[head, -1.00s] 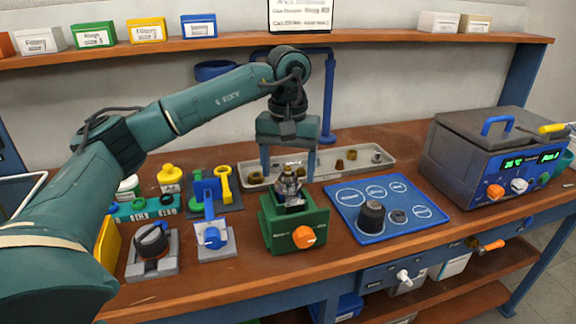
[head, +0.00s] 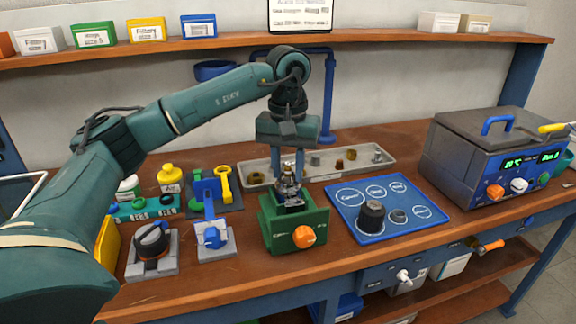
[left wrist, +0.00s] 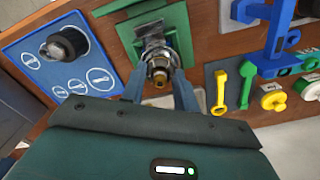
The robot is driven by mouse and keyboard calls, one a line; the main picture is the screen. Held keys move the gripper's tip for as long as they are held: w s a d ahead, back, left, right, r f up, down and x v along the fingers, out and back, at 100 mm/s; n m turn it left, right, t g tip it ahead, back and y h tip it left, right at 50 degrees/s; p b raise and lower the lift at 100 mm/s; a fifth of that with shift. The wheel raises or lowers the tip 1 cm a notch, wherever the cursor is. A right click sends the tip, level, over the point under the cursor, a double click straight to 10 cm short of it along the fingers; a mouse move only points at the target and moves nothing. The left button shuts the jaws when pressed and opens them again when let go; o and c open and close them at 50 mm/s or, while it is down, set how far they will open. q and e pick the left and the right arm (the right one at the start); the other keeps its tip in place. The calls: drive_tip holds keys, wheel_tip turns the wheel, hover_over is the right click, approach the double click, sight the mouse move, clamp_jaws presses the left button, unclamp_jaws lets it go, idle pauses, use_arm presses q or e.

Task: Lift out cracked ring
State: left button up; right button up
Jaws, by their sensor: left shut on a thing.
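A green vise with an orange knob (head: 303,236) stands mid-bench. A small metal regulator body (head: 290,196) sits upright in its jaws. My left gripper (head: 291,178) points straight down over it and is shut on the metal part at its top. In the left wrist view the gripper's fingers (left wrist: 160,88) are on both sides of the silver-and-brass regulator top (left wrist: 158,72). The cracked ring is too small to tell apart there, so I cannot see whether the fingers hold it. My right gripper is not in view.
A grey parts tray (head: 335,178) is behind. Blue-handled fixtures (head: 211,240) stand left, a heated bath (head: 490,160) far right.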

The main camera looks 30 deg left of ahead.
use_arm(q)
drive_tip(key=shift+r, duration=0.1)
drive_tip(key=shift+r+p, duration=2.05)
drive_tip(key=shift+r, duration=0.35)
